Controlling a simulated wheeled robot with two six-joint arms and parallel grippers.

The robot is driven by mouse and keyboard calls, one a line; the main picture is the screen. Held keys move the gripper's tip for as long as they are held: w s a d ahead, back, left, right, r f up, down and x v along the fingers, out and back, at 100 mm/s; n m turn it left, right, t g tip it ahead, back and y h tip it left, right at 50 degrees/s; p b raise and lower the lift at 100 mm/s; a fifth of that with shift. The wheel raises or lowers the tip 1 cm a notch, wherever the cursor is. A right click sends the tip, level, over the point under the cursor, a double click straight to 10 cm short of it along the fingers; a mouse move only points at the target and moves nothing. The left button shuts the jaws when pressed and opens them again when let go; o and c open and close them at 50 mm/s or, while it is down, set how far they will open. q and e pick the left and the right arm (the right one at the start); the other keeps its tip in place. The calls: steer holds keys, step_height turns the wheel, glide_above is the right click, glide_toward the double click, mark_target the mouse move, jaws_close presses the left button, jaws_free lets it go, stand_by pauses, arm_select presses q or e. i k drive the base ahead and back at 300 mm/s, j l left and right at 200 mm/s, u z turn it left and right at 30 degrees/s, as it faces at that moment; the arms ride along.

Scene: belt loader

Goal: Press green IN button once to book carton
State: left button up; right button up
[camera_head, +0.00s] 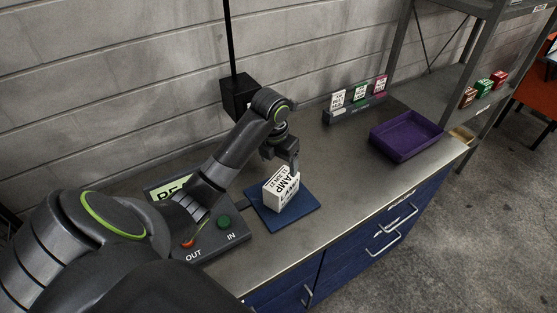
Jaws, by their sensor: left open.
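The green IN button (224,222) is on a dark console (218,242) at the left of the bench, beside a red OUT button (188,243). A display on the console is partly hidden by my left arm. A white carton (282,193) with black print stands on a blue mat (309,206) right of the console. My left gripper (283,163) is open at the carton's top rear; I cannot tell whether it touches the carton. It is apart from the green button, to its upper right. My right gripper is out of view.
A purple tray (404,136) stands at the bench's right end. A black box (240,97) with a pole stands by the wall. More small boxes sit on the right shelf (478,104). Bench front (340,219) is clear.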

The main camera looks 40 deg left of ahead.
mark_target(224, 222)
steer(key=k+l, duration=1.25)
